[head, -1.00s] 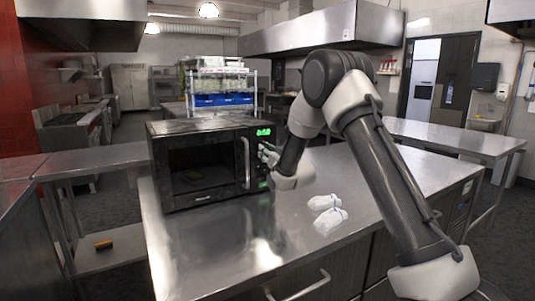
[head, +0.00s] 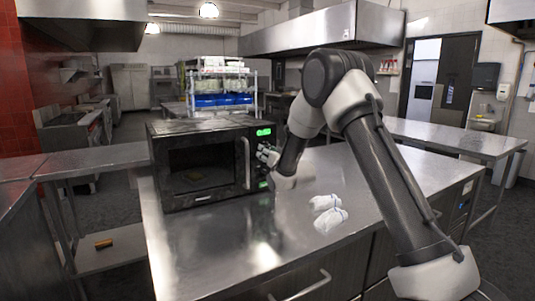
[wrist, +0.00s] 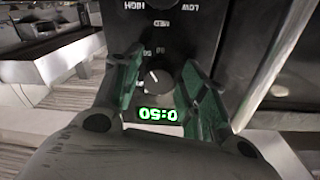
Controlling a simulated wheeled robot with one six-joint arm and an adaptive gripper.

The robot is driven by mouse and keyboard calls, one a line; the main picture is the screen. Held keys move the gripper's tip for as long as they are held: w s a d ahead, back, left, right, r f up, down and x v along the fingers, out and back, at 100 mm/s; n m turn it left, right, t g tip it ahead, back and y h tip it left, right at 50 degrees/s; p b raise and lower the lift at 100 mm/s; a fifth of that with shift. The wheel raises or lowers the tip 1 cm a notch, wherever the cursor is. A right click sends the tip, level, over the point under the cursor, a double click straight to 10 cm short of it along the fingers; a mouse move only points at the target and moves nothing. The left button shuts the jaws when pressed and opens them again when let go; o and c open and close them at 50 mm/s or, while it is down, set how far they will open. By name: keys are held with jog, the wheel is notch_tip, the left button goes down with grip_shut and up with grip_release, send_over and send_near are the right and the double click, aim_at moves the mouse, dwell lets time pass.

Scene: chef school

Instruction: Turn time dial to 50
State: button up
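The black microwave (head: 204,163) stands on the steel counter, door closed. Its green display (head: 264,132) is lit at the top right of its front. In the wrist view the display (wrist: 158,115) appears upside down and reads 0:50. The dark time dial (wrist: 158,80) with a white pointer mark is just beyond the display, between my fingers. My gripper (wrist: 163,65) has its two green-lined fingers apart, one on each side of the dial; whether they touch it is unclear. In the head view my gripper (head: 266,155) is at the control panel and hides the dial.
Another dial's markings, LOW and HIGH, show at the top of the wrist view. The microwave's vertical door handle (head: 247,163) is just left of my gripper.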

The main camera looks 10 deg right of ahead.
jog(key=shift+r, duration=0.1)
jog(key=v, duration=1.2)
jog(key=s+d+r+g+h, duration=0.2)
jog(key=s+d+r+g, duration=0.15)
jog(key=s, duration=0.25)
jog(key=s+d+r+g+h, duration=0.1)
jog(key=s+d+r+g, duration=0.1)
jog(key=s+d+r, duration=0.3)
jog(key=s+d+f+g, duration=0.1)
jog(key=s+g, duration=0.1)
jog(key=s, duration=0.9)
jog(key=s+d+f+g+h, duration=0.1)
jog(key=s+g, duration=0.2)
jog(key=s, duration=0.8)
jog(key=s+d+f+g, duration=0.1)
jog(key=s+g, duration=0.2)
jog(key=s, duration=0.9)
jog(key=shift+d, duration=0.4)
